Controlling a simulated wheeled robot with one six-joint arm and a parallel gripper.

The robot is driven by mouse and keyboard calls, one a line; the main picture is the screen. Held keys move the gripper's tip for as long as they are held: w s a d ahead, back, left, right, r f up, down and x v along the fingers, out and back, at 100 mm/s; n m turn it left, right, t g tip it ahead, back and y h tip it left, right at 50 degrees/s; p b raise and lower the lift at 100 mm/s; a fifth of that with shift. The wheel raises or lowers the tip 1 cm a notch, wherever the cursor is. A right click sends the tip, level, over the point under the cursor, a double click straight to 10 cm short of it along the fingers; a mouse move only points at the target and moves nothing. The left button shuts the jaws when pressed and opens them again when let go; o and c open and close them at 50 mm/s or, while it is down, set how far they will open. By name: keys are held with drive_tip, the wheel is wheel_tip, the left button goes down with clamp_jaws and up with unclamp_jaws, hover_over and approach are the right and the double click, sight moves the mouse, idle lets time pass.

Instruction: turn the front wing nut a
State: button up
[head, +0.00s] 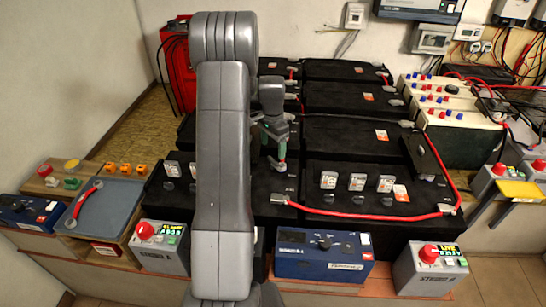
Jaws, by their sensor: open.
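My gripper (280,158) points down over the front row of black batteries, just right of my large grey arm link. It is open. Its fingers are small and partly dark in this view. Below it, a terminal (280,198) on the front battery (320,225) joins the left end of a red cable (370,215). The front wing nut is too small to make out clearly there. I cannot tell whether the fingers stand around it or above it. My arm hides part of the left front battery.
Small switches (357,182) stand on the front battery. A blue meter box (323,255) and grey boxes with red knobs (160,245) (430,268) line the front shelf. A red case (175,60) stands behind.

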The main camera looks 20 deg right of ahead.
sight(273, 160)
drive_tip(key=shift+f, duration=2.8)
drive_tip(key=c, duration=1)
drive_tip(key=shift+n, duration=0.4)
drive_tip(key=n+b, duration=0.1)
drive_tip(key=n, duration=0.2)
drive_tip(key=shift+n, duration=0.3)
drive_tip(key=n+b, duration=0.1)
drive_tip(key=n, duration=0.3)
drive_tip(key=shift+n, duration=0.4)
